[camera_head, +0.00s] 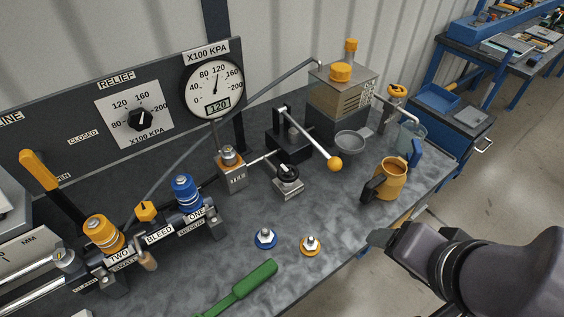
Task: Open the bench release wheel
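A small round black handwheel (288,172) sits on top of a grey metal block (289,190) in the middle of the bench. It looks like the release wheel, but the label on its block is too small to read. A thin pipe joins the block on its left. My gripper (376,247) is at the right, by the bench's front edge, apart from the wheel and to its lower right. Its fingers are dark and seen from a poor angle, so whether they are open is unclear.
A lever with an orange ball (335,164) stands just right of the wheel. An orange jug (390,180) stands near the front edge. Blue (265,239) and orange (310,246) ringed fittings and a green-handled tool (245,287) lie in front. The gauge (214,87) reads about 120.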

